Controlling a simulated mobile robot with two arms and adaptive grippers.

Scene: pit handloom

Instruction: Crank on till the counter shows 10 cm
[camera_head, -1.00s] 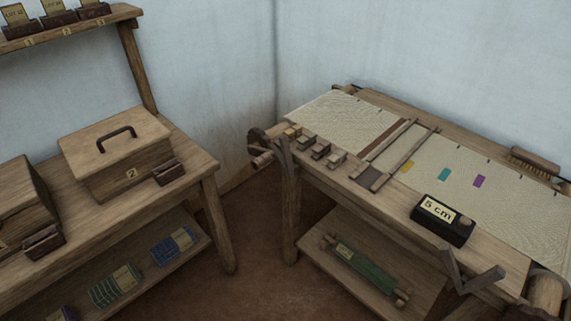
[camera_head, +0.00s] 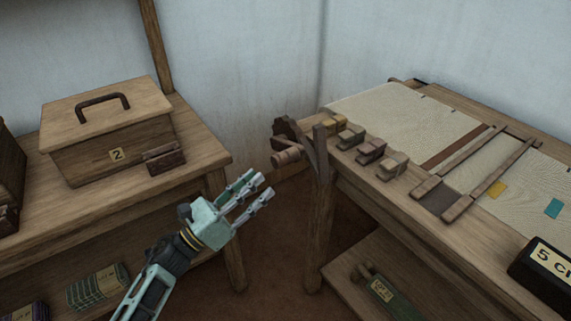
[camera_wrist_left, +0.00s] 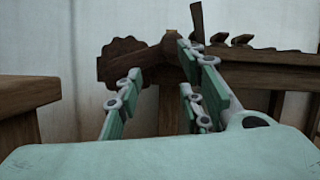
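The wooden crank handle (camera_head: 287,156) sticks out from a toothed wheel at the loom's near left corner. In the left wrist view the crank (camera_wrist_left: 125,65) shows beyond the fingers. My left gripper (camera_head: 256,188) is open and empty, a little left of and below the handle, apart from it. The black counter (camera_head: 541,272) stands on the loom's front beam. It is cut off by the right edge of the view, and its label begins with 5 and the unit is partly cut off. My right gripper is not in view.
A wooden post (camera_head: 320,152) stands just right of the crank. Several small blocks (camera_head: 371,150) line the loom's left edge. A lidded box (camera_head: 110,140) marked 2 sits on the left table (camera_head: 205,157). There is open floor between table and loom.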

